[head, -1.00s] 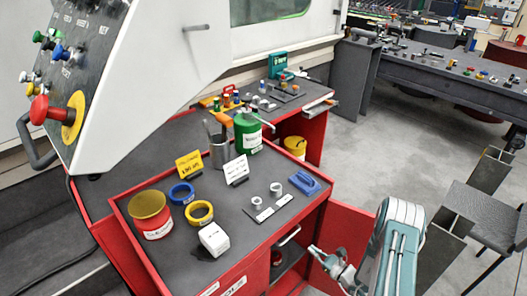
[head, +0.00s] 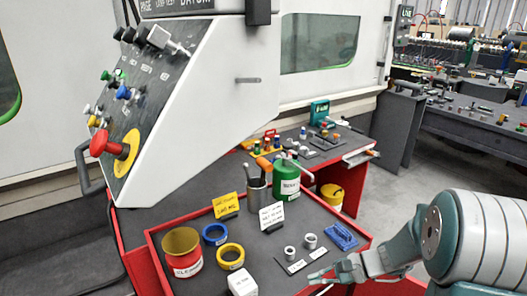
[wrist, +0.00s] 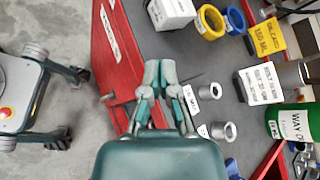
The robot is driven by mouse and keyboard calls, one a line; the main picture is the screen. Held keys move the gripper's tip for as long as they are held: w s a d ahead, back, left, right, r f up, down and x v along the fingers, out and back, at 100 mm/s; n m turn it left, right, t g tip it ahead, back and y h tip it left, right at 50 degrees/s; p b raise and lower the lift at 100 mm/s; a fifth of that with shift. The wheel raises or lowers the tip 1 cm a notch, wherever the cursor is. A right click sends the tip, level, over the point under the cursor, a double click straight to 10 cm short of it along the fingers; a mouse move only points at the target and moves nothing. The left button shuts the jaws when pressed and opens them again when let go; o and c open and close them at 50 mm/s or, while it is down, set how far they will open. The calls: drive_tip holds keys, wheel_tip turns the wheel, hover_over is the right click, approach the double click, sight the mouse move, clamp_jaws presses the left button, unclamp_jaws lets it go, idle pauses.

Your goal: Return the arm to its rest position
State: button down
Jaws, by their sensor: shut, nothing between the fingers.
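My gripper (wrist: 160,72) shows in the wrist view with its fingers together and nothing between them. It hangs over the edge of the red tool cart (wrist: 122,58). In the head view my gripper (head: 322,277) is at the cart's front right edge, low in the picture. My arm comes in from the right, with its large rounded link close to the camera. I cannot tell how high the gripper is above the cart top.
The cart top holds a red tin (head: 182,255), blue tape (head: 215,234), yellow tape (head: 230,257), a white box (head: 242,283), two metal rings, a blue brush (head: 342,237) and a green can (head: 287,178). A machine panel (head: 130,130) overhangs at left. Grey floor (head: 415,180) lies right.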

drive_tip(key=s+d+r+n+t+h, duration=0.2)
drive_tip(key=s+r+n+t+h, duration=0.2)
drive_tip(key=s+r+n+h, duration=0.8)
drive_tip(key=s+r, duration=0.3)
drive_tip(key=s, duration=0.3)
drive_tip(key=shift+s+d+r, duration=0.15)
drive_tip(key=shift+s+r, duration=0.05)
drive_tip(key=shift+r, duration=0.2)
drive_tip(key=shift+d, duration=0.15)
